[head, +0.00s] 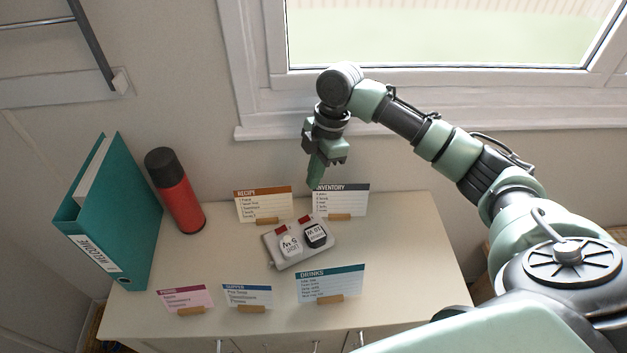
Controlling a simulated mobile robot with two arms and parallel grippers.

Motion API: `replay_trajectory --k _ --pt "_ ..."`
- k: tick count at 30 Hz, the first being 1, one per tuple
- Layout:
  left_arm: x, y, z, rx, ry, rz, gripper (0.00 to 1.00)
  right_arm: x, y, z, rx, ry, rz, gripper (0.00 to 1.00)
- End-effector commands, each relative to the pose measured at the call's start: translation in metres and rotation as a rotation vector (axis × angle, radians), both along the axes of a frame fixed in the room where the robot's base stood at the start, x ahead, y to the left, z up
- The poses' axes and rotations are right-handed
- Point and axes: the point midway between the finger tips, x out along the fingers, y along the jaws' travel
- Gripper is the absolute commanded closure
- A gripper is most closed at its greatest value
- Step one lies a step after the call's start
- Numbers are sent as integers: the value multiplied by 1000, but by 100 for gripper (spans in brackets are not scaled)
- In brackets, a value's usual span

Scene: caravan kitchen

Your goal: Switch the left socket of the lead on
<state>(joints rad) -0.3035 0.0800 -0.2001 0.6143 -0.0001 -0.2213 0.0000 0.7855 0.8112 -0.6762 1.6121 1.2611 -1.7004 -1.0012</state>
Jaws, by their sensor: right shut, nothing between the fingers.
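The lead's socket block (289,262) is light grey and lies at an angle on the cabinet top. A red switch (281,231) shows behind the white plug, and another red switch (306,218) behind the black one. Which way each is set is too small to tell. My right gripper (315,181) is shut and empty, pointing down behind the block, apart from it, near the inventory card. My left gripper is out of view.
Recipe (263,202) and inventory (343,200) cards stand behind the block. Pink (184,298), supper (247,295) and drinks (331,281) cards stand in front. A red flask (180,200) and teal binder (128,225) are left. The cabinet top (410,235) is clear at right.

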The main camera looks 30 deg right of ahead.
Motion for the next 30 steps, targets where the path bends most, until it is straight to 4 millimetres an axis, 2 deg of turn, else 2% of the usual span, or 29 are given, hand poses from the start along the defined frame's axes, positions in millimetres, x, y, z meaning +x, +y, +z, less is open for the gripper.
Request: replay_trajectory --k 3,5,11,15,21,30 --pt "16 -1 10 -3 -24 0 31 -1 7 -23 1 5 2 100" --pt "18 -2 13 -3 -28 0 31 -1 10 -36 1 6 0 100" --pt "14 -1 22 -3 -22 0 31 -1 20 -77 0 5 1 100" --pt "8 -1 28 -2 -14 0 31 -1 15 -97 -2 3 -1 100" --pt "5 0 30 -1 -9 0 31 0 14 -112 -1 0 1 100" --pt "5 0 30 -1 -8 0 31 0 13 -115 -1 -1 1 100"
